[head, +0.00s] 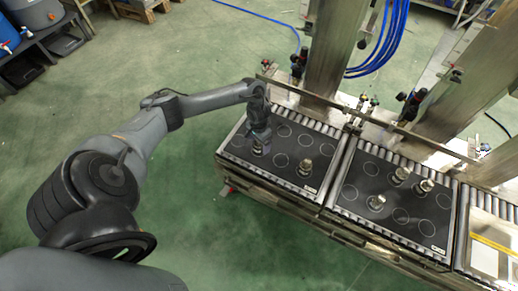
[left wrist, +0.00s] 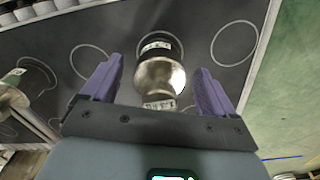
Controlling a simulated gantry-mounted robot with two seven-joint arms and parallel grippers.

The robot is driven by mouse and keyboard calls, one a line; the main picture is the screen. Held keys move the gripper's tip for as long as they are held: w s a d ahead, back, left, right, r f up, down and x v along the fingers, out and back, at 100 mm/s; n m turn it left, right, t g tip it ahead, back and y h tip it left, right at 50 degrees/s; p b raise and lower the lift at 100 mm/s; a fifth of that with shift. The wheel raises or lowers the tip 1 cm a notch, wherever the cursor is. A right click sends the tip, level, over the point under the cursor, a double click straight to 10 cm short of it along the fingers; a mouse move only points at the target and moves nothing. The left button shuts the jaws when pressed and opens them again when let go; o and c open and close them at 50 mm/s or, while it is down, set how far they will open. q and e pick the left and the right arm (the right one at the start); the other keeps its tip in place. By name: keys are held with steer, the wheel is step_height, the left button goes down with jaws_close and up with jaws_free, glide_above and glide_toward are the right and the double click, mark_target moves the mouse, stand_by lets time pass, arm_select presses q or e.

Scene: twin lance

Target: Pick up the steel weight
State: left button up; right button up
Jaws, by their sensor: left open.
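A steel weight (left wrist: 160,78) with a dark label band stands on the left black plate (head: 281,180) with printed circles. In the left wrist view it lies between the two purple fingers of my left gripper (left wrist: 160,68), with a gap on each side. My left gripper is open. In the head view the gripper (head: 259,138) is over the left end of that plate, and the weight (head: 257,150) shows just below it, partly hidden. A second steel weight (head: 306,167) stands on the same plate to the right. My right gripper is not in view.
A second black plate (head: 390,215) to the right holds several steel weights. Metal posts (head: 336,45), a rail with valves and blue hoses (head: 385,45) stand behind the plates. The green floor (head: 200,220) at left and front is clear.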

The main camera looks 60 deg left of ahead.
arm_select(q)
steer(key=shift+f, duration=0.5)
steer(key=shift+r, duration=0.1)
jaws_close()
steer(key=shift+r, duration=0.1)
